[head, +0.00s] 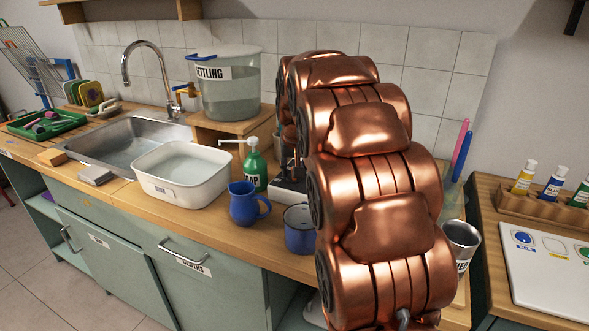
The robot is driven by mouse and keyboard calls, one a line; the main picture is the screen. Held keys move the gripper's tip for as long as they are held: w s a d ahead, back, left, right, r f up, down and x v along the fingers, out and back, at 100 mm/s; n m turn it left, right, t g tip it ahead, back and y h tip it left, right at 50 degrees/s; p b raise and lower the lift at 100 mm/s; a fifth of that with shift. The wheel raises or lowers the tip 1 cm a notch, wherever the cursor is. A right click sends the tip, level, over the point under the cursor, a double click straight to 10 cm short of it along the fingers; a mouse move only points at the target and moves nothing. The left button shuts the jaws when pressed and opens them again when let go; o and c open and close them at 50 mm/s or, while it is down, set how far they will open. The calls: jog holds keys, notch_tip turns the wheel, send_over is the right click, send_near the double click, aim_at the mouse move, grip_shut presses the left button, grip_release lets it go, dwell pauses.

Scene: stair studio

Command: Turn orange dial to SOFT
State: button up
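No orange dial and no SOFT mark can be made out in the head view. My copper-coloured arm rises through the middle and hides much of the counter behind it. My gripper does not show. A dark device with a pale base (289,190) stands behind the arm's left edge, mostly hidden. The clear tank (228,92) labelled "...ETTLING" stands on a wooden riser and has an orange-yellow tap (187,90) on its left side.
A white basin (180,186) of water, a green soap bottle (254,168), a blue jug (246,204) and a blue mug (299,232) stand left of my arm. A metal cup (459,244) is close on its right. The steel sink (118,147) lies at the left.

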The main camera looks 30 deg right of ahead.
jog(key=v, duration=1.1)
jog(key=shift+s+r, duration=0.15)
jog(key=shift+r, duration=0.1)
